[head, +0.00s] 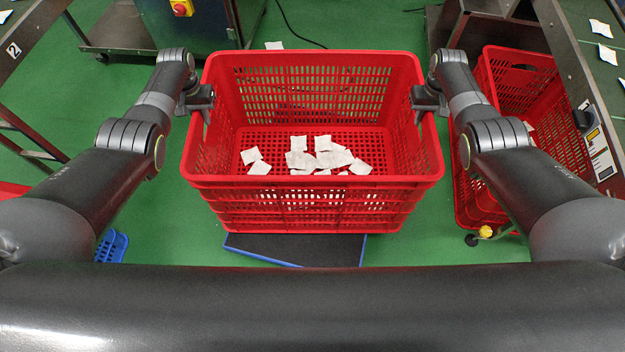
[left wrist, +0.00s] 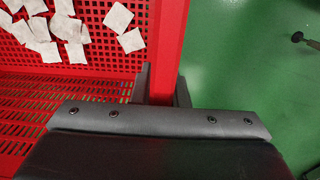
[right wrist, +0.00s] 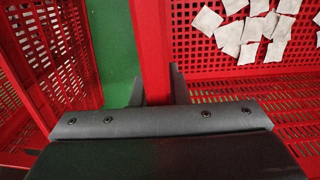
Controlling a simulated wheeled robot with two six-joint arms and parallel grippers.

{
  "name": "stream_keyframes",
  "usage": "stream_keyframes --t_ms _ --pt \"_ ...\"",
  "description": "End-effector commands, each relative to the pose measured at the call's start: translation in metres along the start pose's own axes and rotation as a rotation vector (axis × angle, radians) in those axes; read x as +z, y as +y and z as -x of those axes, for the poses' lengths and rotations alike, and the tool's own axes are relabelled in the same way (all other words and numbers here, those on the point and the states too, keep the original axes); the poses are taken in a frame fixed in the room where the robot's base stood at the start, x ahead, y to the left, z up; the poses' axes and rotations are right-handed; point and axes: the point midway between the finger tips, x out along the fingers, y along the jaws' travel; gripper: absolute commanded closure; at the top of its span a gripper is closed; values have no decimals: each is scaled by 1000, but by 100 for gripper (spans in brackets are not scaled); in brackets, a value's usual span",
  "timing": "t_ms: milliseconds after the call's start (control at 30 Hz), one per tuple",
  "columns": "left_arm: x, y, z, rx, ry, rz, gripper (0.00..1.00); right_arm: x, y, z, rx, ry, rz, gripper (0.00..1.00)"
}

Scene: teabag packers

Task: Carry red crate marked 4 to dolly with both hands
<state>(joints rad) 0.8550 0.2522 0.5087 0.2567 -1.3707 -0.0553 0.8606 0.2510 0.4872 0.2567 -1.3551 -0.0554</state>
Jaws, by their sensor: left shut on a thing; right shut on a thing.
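A red crate (head: 313,182) with slotted walls is in front of me in the head view, upright, with several white teabags (head: 322,155) on its floor. No number 4 shows on it. My left gripper (head: 203,98) is shut on its left wall rim, and my right gripper (head: 424,98) is shut on its right wall rim. The left wrist view shows the left fingers (left wrist: 162,85) on both sides of the rim; the right wrist view shows the right fingers (right wrist: 160,85) likewise. I cannot tell which thing is the dolly.
A dark, blue-edged platform (head: 295,250) lies on the green floor, partly hidden below the crate. Another red crate (head: 485,185) stands close at the right, above a caster with a yellow part (head: 485,232). Machines stand at the back. Green floor is open at the left.

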Motion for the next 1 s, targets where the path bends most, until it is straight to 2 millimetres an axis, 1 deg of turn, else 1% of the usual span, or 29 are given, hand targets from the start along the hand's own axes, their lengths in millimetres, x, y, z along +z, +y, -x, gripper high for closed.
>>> stream_keyframes --t_ms 33,367,400,533,833,1000 --pt "-3 0 0 -1 7 -1 100 -3 0 0 1 7 1 100" --pt "-3 0 -12 -1 7 -1 100 -3 0 -12 1 7 1 100" --pt "0 0 -13 -1 0 0 81 0 0 -13 0 1 0 81" --pt "0 0 -13 0 0 0 65 0 0 -13 0 0 0 65" --pt "0 0 -12 0 0 0 65 0 0 -13 0 0 0 65" --pt "-1 0 -5 0 2 0 65 0 0 -13 0 0 0 65"
